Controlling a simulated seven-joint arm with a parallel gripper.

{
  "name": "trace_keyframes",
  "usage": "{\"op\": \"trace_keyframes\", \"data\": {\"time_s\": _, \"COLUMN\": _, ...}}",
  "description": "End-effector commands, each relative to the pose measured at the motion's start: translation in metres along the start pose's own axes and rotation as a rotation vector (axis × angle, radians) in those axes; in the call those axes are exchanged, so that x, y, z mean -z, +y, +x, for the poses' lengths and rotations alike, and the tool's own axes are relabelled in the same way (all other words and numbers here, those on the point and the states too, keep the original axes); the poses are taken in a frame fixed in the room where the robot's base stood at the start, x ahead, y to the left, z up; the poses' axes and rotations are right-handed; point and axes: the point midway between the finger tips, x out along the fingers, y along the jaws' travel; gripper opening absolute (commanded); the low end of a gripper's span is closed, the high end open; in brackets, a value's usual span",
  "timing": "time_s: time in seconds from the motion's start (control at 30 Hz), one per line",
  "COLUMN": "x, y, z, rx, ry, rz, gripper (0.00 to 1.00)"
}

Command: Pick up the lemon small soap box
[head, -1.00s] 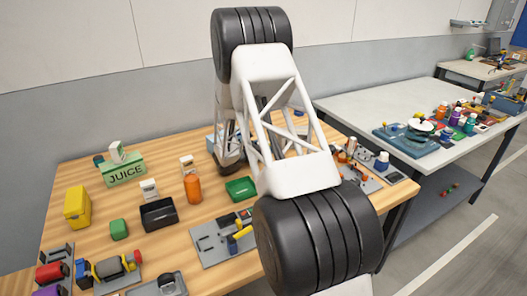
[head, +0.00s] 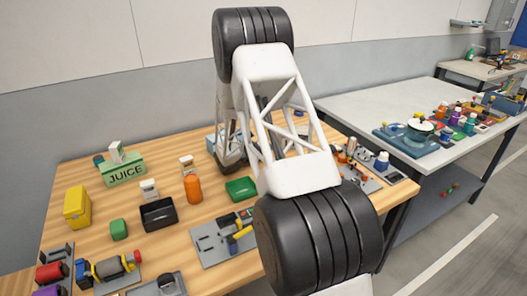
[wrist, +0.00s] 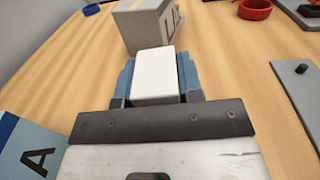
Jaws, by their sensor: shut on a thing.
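In the wrist view, a pale, nearly white small box, which I take to be the lemon small soap box (wrist: 154,76), sits between the blue fingers of my gripper (wrist: 156,82). The fingers press on its left and right sides, so my gripper is shut on it. No label shows on its visible faces. I cannot tell whether it is clear of the table. In the head view my own arm hides the gripper's fingers and the box.
A grey box (wrist: 146,24) stands just beyond the held box. A blue box marked A (wrist: 32,150) is at lower left and a red bowl (wrist: 255,9) at upper right.

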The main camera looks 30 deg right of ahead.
Motion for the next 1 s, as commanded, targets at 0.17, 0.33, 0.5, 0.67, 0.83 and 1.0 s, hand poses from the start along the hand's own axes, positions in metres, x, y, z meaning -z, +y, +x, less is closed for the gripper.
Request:
{"op": "trace_keyframes", "data": {"time_s": 0.17, "x": 0.000, "y": 0.000, "z": 0.000, "rx": 0.000, "ry": 0.000, "rz": 0.000, "gripper": 0.08}}
{"op": "trace_keyframes", "data": {"time_s": 0.33, "x": -0.002, "y": 0.000, "z": 0.000, "rx": 0.000, "ry": 0.000, "rz": 0.000, "gripper": 0.08}}
{"op": "trace_keyframes", "data": {"time_s": 0.5, "x": -0.007, "y": 0.000, "z": 0.000, "rx": 0.000, "ry": 0.000, "rz": 0.001, "gripper": 0.08}}
{"op": "trace_keyframes", "data": {"time_s": 0.67, "x": -0.020, "y": 0.000, "z": 0.000, "rx": 0.000, "ry": 0.000, "rz": 0.002, "gripper": 0.08}}
{"op": "trace_keyframes", "data": {"time_s": 0.83, "x": -0.037, "y": -0.003, "z": -0.002, "rx": 0.000, "ry": 0.000, "rz": 0.000, "gripper": 0.08}}
{"op": "trace_keyframes", "data": {"time_s": 1.0, "x": -0.038, "y": -0.026, "z": -0.013, "rx": -0.001, "ry": 0.000, "rz": 0.000, "gripper": 0.08}}
